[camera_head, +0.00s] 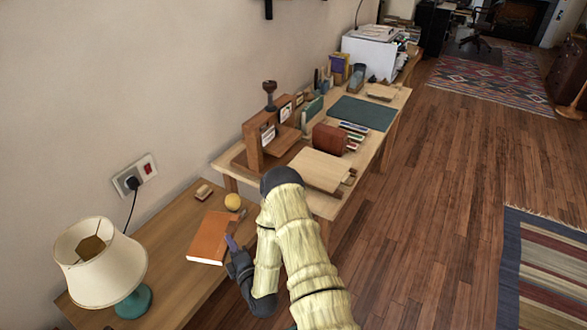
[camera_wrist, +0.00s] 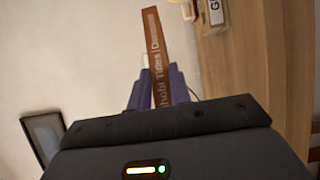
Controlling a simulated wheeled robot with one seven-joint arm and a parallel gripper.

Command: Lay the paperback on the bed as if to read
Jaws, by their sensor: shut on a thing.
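The orange-brown paperback (camera_head: 208,238) shows in the head view over the near wooden table, its broad cover facing up. My gripper (camera_head: 231,243) is at its right edge and shut on it. In the wrist view the narrow lettered spine of the paperback (camera_wrist: 158,55) stands between the two purple fingers (camera_wrist: 158,90). The lower end of the spine lettering is hidden by the gripper. I cannot tell from these views whether the book touches the table. I cannot make out a bed for certain.
A lamp (camera_head: 100,262), yellow ball (camera_head: 232,201) and small wooden block (camera_head: 203,191) stand on the near table (camera_head: 165,218). The farther table holds a wooden frame (camera_head: 254,148), pale board (camera_head: 318,169), brown block (camera_head: 330,139) and green mat (camera_head: 363,113).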

